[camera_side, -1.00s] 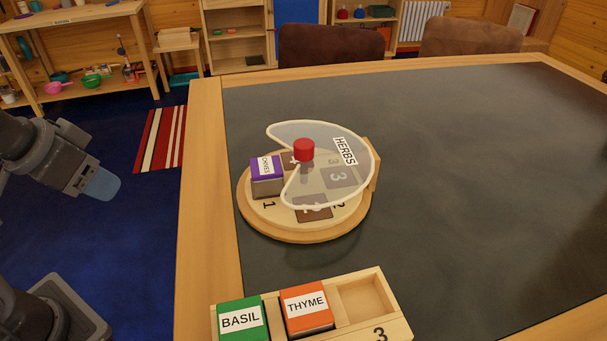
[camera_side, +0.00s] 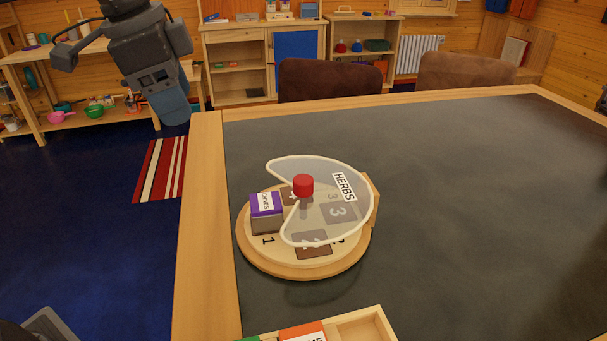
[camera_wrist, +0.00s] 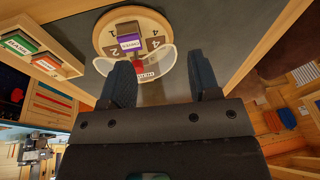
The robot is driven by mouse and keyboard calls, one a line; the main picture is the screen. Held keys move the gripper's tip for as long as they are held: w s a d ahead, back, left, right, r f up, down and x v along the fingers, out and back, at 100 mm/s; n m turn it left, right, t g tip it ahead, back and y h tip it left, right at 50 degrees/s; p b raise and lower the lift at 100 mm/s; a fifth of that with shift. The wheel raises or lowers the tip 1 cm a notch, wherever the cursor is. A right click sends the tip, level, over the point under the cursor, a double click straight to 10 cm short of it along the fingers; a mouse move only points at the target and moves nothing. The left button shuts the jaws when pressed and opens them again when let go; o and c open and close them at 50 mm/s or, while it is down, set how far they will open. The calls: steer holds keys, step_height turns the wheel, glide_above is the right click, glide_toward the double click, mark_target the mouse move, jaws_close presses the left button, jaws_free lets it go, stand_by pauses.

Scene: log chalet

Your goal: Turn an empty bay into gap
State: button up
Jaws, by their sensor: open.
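A round wooden turntable (camera_side: 270,262) with numbered bays stands on the dark table top. A clear cover (camera_side: 325,220) with a white rim, a HERBS label and a red knob (camera_side: 303,186) lies over much of it. The cover's gap faces left, and a purple-topped box (camera_side: 266,213), its label apparently CHIVES, sits there by number 1. Brown squares by the other numbers look empty, partly seen through the cover. The wrist view also shows the turntable (camera_wrist: 107,38) beyond my gripper (camera_wrist: 163,80), which is open with nothing between its fingers.
A wooden tray (camera_side: 375,325) at the front edge holds a green box and an orange box (camera_side: 303,333), with an empty compartment at right. They also show in the wrist view. The table right of the turntable is clear. Two brown chairs stand behind the table.

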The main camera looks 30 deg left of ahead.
steer(key=w+d+r+m+g, duration=0.2)
steer(key=w+d+r+m, duration=0.1)
steer(key=w+d+m, duration=0.3)
steer(key=m+g, duration=0.1)
steer(key=m, duration=0.3)
glide_above(303, 179)
steer(key=shift+y, duration=0.3)
step_height(303, 179, down, 15)
steer(key=shift+r, duration=0.15)
steer(key=shift+c, duration=0.3)
steer(key=c, duration=0.9)
steer(key=shift+o, duration=0.2)
steer(key=shift+n, duration=0.3)
